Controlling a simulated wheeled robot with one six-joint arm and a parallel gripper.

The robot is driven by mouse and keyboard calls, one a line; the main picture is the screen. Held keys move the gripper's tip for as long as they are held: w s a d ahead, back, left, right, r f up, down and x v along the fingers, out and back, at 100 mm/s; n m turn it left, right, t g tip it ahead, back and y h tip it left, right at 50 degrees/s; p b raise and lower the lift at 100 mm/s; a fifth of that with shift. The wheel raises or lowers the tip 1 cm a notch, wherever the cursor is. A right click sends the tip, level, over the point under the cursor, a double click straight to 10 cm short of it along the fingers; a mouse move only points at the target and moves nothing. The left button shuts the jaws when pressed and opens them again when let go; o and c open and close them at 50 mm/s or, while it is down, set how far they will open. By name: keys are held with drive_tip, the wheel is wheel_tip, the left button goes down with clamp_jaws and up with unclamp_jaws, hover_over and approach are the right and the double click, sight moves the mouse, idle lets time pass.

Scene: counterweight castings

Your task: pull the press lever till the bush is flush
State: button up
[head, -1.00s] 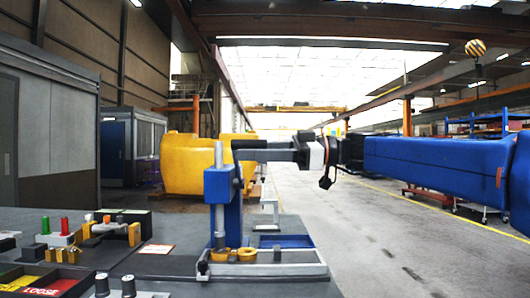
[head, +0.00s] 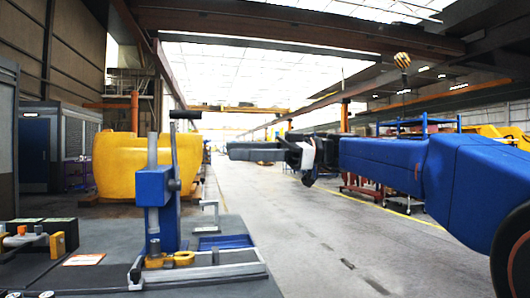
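The press (head: 155,187) has a blue body and a silver ram, and stands on the dark bench at left centre. Its lever rises beside the ram to a dark handle (head: 186,115) at the top. Brass-yellow ring parts (head: 183,258) sit at the press foot; which is the bush, and whether it is flush, is too small to tell. My gripper (head: 231,151) reaches in from the right, just right of and lower than the handle, with a visible gap between. I see it side on, so its finger opening is hidden.
A blue tray (head: 226,242) lies right of the press, with a grey bar (head: 215,274) in front. An orange-edged card (head: 84,259) and yellow clamp parts (head: 28,239) are at left. A large yellow casting (head: 125,165) stands behind.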

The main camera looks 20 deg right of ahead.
drive_tip(key=shift+d, duration=2.6)
